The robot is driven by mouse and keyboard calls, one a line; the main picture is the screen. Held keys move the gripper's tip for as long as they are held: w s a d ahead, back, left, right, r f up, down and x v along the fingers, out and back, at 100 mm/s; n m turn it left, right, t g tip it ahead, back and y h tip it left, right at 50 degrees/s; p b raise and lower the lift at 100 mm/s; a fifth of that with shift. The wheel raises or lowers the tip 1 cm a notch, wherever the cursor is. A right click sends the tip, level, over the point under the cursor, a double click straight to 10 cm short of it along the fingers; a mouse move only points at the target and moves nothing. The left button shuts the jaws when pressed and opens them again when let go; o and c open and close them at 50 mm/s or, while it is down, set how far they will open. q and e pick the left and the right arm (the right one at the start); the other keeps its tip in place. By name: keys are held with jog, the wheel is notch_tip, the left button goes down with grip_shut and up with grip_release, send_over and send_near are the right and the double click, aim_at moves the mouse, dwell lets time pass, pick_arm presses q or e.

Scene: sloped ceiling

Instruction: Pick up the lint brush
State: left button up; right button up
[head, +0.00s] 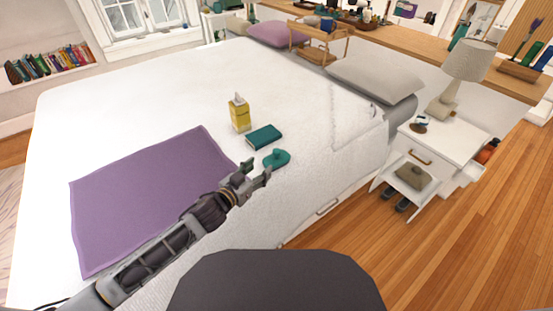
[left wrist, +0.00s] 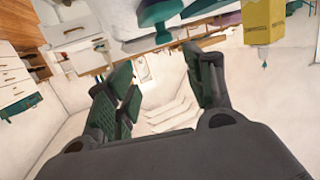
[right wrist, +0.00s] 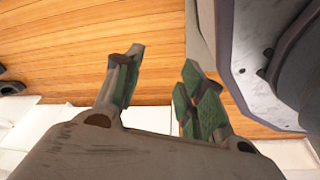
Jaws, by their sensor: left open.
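A teal rounded object (head: 276,160), which looks like the lint brush, lies on the white bed (head: 350,150) just beyond my left gripper. It also shows at the top of the left wrist view (left wrist: 156,14), with a flat head and a narrower part. My left gripper (head: 257,173) is open and empty, reaching over the bed close to the teal object, with no clear contact. Its spread fingers also show in the left wrist view (left wrist: 160,75). My right gripper (right wrist: 163,66) is open and empty in the right wrist view, above the wooden floor.
A purple blanket (head: 140,195) lies to the left.

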aim_at(278, 152)
pick_arm(q)
jog(key=shift+w+f, duration=0.1)
jog(key=shift+w, duration=0.05)
jog(key=shift+w+f, duration=0.1)
jog(key=shift+w, duration=0.1)
jog(key=shift+w+d, duration=0.2)
jog(key=shift+d, duration=0.1)
jog(key=shift+w+d+f, duration=0.15)
jog(key=shift+w+d, duration=0.15)
jog(key=shift+w, duration=0.3)
jog(key=shift+w+d+f, duration=0.1)
jog(key=shift+w+d, duration=0.2)
jog(key=shift+w, duration=0.2)
jog(key=shift+b+x, duration=0.3)
jog(key=shift+x, duration=1.95)
jog(key=shift+w+d+f, duration=0.1)
jog(key=shift+w+d, duration=0.05)
jog(key=shift+w, duration=0.1)
pick_arm(e)
jog(key=shift+a+r, duration=0.25)
jog(key=shift+r, duration=0.3)
jog(key=shift+a+r, duration=0.25)
jog(key=shift+r, duration=0.3)
